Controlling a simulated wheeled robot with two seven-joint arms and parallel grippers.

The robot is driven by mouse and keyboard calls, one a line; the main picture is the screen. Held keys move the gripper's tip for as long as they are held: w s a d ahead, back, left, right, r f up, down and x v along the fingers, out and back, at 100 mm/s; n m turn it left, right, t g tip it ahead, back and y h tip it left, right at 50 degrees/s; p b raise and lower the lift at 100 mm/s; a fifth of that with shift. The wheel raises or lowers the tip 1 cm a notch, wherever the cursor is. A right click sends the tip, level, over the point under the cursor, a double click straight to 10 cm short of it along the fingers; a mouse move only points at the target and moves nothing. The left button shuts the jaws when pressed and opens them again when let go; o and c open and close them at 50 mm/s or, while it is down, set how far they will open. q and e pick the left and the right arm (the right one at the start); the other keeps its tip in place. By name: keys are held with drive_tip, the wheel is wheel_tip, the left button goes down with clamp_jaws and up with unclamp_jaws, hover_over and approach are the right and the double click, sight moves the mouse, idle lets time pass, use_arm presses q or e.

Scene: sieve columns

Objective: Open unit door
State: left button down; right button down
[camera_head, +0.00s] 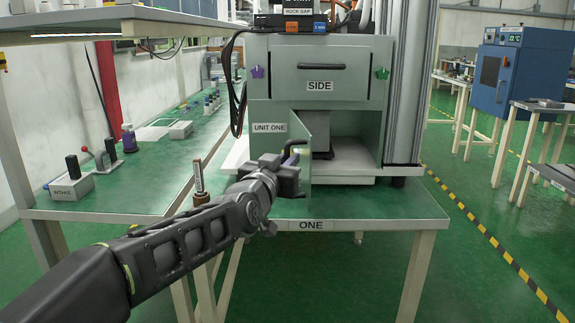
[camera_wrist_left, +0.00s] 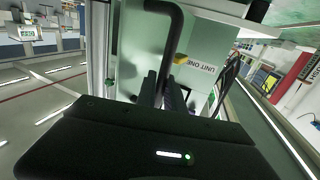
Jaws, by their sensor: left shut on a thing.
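The unit door (camera_head: 312,130) is a pale green panel on the lower front of the grey-green cabinet, by the UNIT ONE label (camera_head: 269,127). It stands partly open, with the compartment (camera_head: 350,150) showing to its right. My left gripper (camera_head: 289,168) is at the door's dark bar handle (camera_head: 295,146). In the left wrist view the fingers (camera_wrist_left: 164,92) are shut on the handle (camera_wrist_left: 174,38), with the door panel (camera_wrist_left: 140,45) close behind. The fingers partly hide the grip. My right gripper is in neither view.
The SIDE drawer (camera_head: 320,70) above is closed. The green bench ONE (camera_head: 370,207) extends in front of the cabinet. A brown-based upright tool (camera_head: 200,190) stands near my left forearm. Bench space right of the door is clear.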

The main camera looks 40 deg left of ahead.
use_arm(q)
drive_tip(key=shift+s+a+r, duration=0.15)
drive_tip(key=shift+s+a, duration=0.05)
drive_tip(key=shift+a, duration=0.1)
drive_tip(key=c, duration=1.5)
unclamp_jaws()
drive_tip(key=shift+o, duration=0.2)
drive_tip(key=shift+d, duration=0.1)
drive_tip(key=v, duration=0.7)
drive_tip(key=shift+s+p, duration=0.35)
drive_tip(key=shift+d, duration=0.1)
